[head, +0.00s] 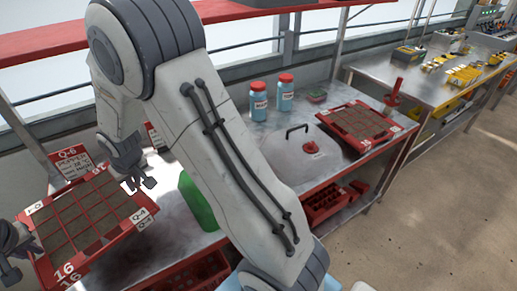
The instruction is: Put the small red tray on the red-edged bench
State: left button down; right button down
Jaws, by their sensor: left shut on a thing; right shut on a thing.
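A red tray (128,209) with dark soil cells and white labels, one reading 16, is at the left, tilted in the picture. My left gripper (12,250) is shut on its left side, partly cut off by the picture edge. My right gripper (137,180) is shut on its right far side. The red-edged bench (345,169) has a grey metal top and runs from lower left to the upper right. The tray is at the bench's left end; I cannot tell whether it touches the top. My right arm hides the middle of the bench.
A second red soil tray (388,137) lies on the bench's right part, beside a grey lid with a black handle (308,160). Two blue bottles with red caps (259,102) stand behind. A green object (196,203) is partly hidden. A red shelf (235,11) runs overhead.

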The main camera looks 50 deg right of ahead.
pick_arm(q)
jog(key=shift+w+d+f+b, duration=0.15)
jog(key=shift+d+f+b, duration=0.5)
jog(key=shift+f, duration=0.15)
pick_arm(e)
jog(key=shift+d+f, duration=0.6)
jog(key=shift+f, duration=0.15)
jog(key=shift+s, duration=0.1)
pick_arm(q)
jog(key=shift+a+f, duration=0.1)
pick_arm(e)
jog(key=shift+f, duration=0.1)
